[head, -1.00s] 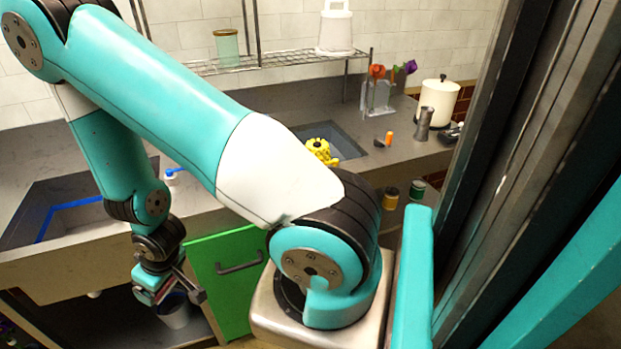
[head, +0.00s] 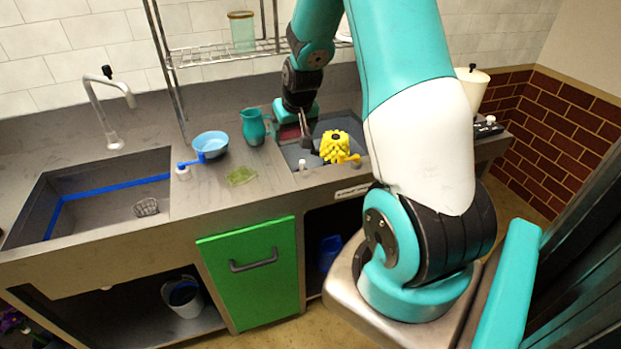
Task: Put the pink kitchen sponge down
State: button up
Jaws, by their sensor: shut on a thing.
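My gripper (head: 301,137) is at the left part of the small right-hand sink (head: 291,157), at the back of the counter. Its jaws are small and partly hidden here. A dark pinkish-red patch (head: 288,131) shows between them, and I take it for the pink kitchen sponge, held. Most of the sponge is hidden, and I cannot tell whether it touches the sink.
A yellow knobbly object (head: 335,147) is at the sink, right of my gripper. A teal pitcher (head: 254,127), a light blue bowl (head: 210,144) and a green flat piece (head: 241,176) stand to the left. A large sink (head: 100,204) lies further left.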

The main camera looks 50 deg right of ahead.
jog(key=s+d+r, duration=0.1)
jog(key=d+r, duration=0.2)
jog(key=d, duration=0.1)
jog(key=p, duration=0.5)
send_near(308, 179)
jog(key=shift+m, duration=0.4)
jog(key=x, duration=0.6)
jog(key=shift+w+d+f, duration=0.15)
jog(key=shift+w+f, duration=0.1)
jog(key=shift+f, duration=0.05)
jog(key=shift+f+b, duration=0.15)
jog(key=shift+b, duration=0.25)
jog(key=o, duration=0.7)
